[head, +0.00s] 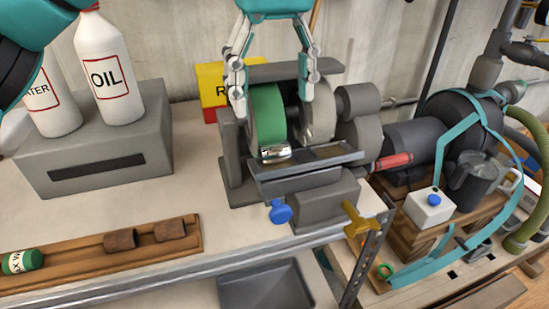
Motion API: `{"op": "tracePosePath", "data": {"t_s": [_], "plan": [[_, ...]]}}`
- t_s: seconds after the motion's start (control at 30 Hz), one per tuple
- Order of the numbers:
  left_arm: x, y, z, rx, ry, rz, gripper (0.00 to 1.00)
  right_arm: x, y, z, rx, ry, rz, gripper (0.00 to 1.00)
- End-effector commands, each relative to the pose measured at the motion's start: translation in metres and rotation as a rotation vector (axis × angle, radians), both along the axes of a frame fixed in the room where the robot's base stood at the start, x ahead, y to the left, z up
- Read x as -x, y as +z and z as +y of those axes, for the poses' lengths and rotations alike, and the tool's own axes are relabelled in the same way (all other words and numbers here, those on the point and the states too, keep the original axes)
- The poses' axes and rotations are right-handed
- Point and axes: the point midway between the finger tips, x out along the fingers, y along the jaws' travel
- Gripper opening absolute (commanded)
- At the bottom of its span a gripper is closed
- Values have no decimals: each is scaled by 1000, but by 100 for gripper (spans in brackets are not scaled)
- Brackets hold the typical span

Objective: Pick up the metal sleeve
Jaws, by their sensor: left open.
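A small shiny metal sleeve (277,153) sits at the front of the green wheel (267,120) of the bench grinder, just above the grinder's grey rest (300,172). My left gripper (273,106) comes down from the top. Its fingers are spread apart on either side of the green wheel's upper part and the space behind it, above and behind the sleeve. It is open and holds nothing. Two rusty brown sleeves (120,240) (170,230) lie in a wooden tray (75,268) at the front left. My right gripper is not in view.
Two white bottles, one marked OIL (108,70), stand on a grey box (95,160) at left. A yellow and red box (211,88) is behind the grinder. Blue (281,211) and yellow (361,220) knobs stick out in front. The bench between tray and grinder is clear.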

Motion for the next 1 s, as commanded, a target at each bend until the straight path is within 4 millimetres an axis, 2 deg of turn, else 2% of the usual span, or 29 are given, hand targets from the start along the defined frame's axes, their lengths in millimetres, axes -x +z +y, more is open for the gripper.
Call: {"op": "tracePosePath", "data": {"t_s": [0.1, 0.23, 0.37, 0.6, 0.9, 1.0], "plan": [[0, -16, 0, -1, -3, 1, 65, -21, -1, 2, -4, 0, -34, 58], [0, -22, 0, 0, -2, 0, 65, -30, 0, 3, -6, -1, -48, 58], [2, -36, -2, 0, -4, 2, 65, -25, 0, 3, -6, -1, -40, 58], [4, -67, -2, -1, 0, 0, 65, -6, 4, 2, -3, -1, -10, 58], [4, -73, -3, 0, -1, -1, 65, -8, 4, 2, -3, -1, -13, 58], [4, -73, -3, 0, -1, -1, 52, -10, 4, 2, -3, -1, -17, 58]]}}
